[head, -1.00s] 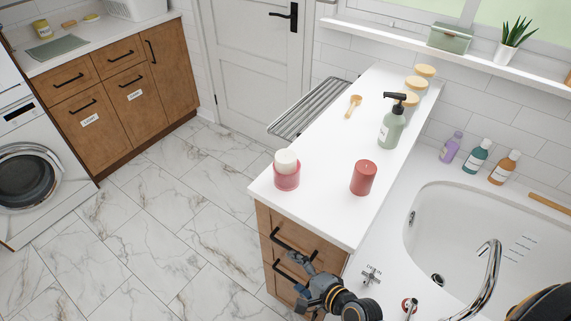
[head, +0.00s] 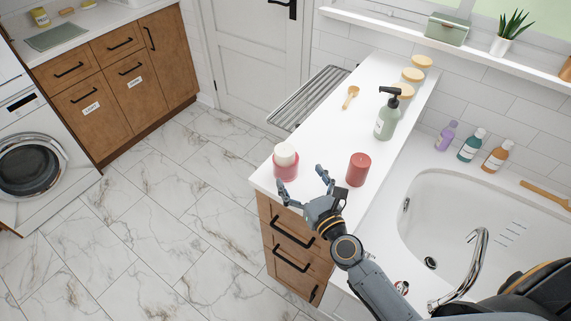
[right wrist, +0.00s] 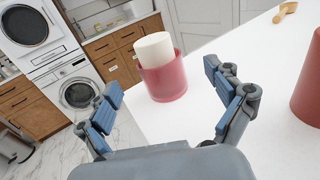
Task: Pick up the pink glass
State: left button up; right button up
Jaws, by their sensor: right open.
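The pink glass (head: 285,170) stands upright near the front left corner of the white counter (head: 325,125), with a white candle-like cylinder (head: 286,153) inside it. In the right wrist view the pink glass (right wrist: 166,80) lies ahead, with the white cylinder (right wrist: 154,48) rising above its rim. My right gripper (head: 304,186) is open, with its fingers spread just in front of the glass. In the right wrist view the gripper (right wrist: 162,98) has nothing between its fingers. My left gripper is not in view.
A red candle (head: 358,169) stands close to the right of my right gripper. A bathtub with a faucet (head: 476,260) lies to the right.

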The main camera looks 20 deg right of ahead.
aim_at(290, 164)
jog(key=w, duration=0.2)
jog(key=w+a, duration=0.1)
jog(key=w, duration=0.2)
jog(key=w+p, duration=0.1)
jog(key=w, duration=0.1)
jog(key=shift+w+a+f, duration=0.2)
jog(key=shift+w+f, duration=0.05)
jog(key=shift+f, duration=0.05)
jog(key=shift+s, duration=0.1)
jog(key=shift+c, duration=0.3)
jog(key=shift+r, duration=0.1)
jog(key=c, duration=1.3)
